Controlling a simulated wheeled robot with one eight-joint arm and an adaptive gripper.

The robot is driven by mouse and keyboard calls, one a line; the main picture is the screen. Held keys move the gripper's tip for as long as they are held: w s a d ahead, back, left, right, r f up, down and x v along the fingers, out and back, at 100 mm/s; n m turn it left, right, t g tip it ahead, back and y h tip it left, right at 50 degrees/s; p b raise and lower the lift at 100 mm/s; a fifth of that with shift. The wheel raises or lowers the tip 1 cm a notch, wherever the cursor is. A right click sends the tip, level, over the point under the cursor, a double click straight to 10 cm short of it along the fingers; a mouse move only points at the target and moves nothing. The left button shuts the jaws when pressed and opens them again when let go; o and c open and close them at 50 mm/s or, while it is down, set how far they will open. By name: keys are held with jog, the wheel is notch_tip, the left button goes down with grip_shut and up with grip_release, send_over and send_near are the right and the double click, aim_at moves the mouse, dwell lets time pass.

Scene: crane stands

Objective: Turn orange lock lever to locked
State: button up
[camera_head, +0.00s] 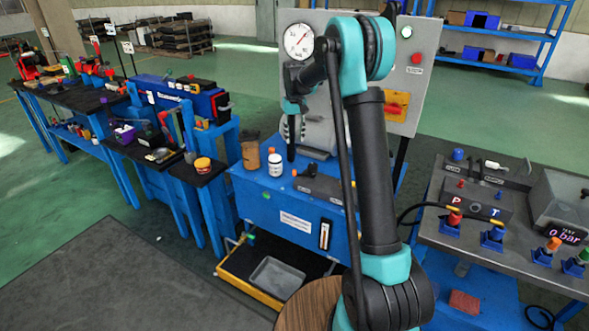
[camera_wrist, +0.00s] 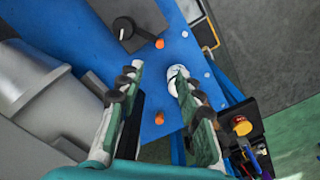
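No part is labelled as the lock lever, so I cannot tell which orange part it is. Two small orange parts sit on the blue bench top: a near one (camera_head: 294,172) beside a grey block, and a far one (camera_head: 271,150). The wrist view shows both, one by the block (camera_wrist: 159,43) and one lower down (camera_wrist: 160,118). An orange-red handle on a yellow plate (camera_head: 396,106) is on the upright grey panel. My gripper (camera_wrist: 157,72) points down over the bench, fingers apart and nothing between them. In the head view my gripper (camera_head: 290,150) is partly hidden.
A white bottle (camera_head: 275,165) and a brown cup (camera_head: 250,154) stand on the blue bench (camera_head: 258,190). A pressure gauge (camera_head: 299,41) is behind my arm. A test bench (camera_head: 470,240) stands at right.

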aim_at(295, 171)
notch_tip(295, 171, down, 16)
jog(key=shift+r, duration=0.1)
dwell(0.4)
grip_shut()
dwell(0.3)
